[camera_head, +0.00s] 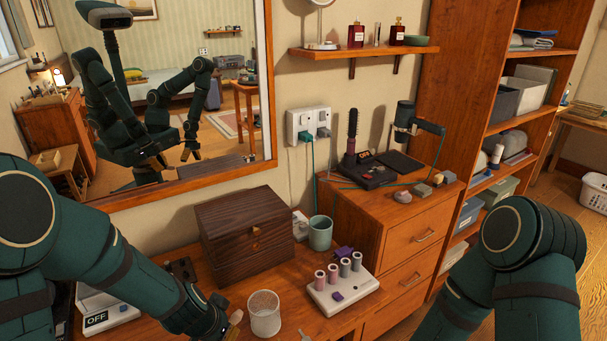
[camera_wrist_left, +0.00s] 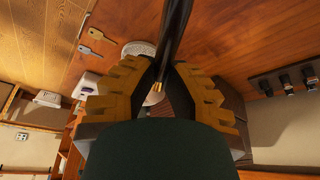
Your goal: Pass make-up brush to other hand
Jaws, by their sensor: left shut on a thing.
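The make-up brush shows in the left wrist view as a long black handle (camera_wrist_left: 174,38) with a small gold end, running between the finger pads. My left gripper (camera_wrist_left: 163,68) is shut on it. Most of the brush is hidden there; a small pale piece shows at the fingers. My right arm comes in at the lower right, but its gripper is below the picture edge.
A dark wooden box (camera_head: 244,232), a teal mug (camera_head: 320,233) and a white stand with several rollers (camera_head: 340,285) stand on the dresser. A scale (camera_head: 105,312) is at the left. A raised drawer unit (camera_head: 400,225) stands right.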

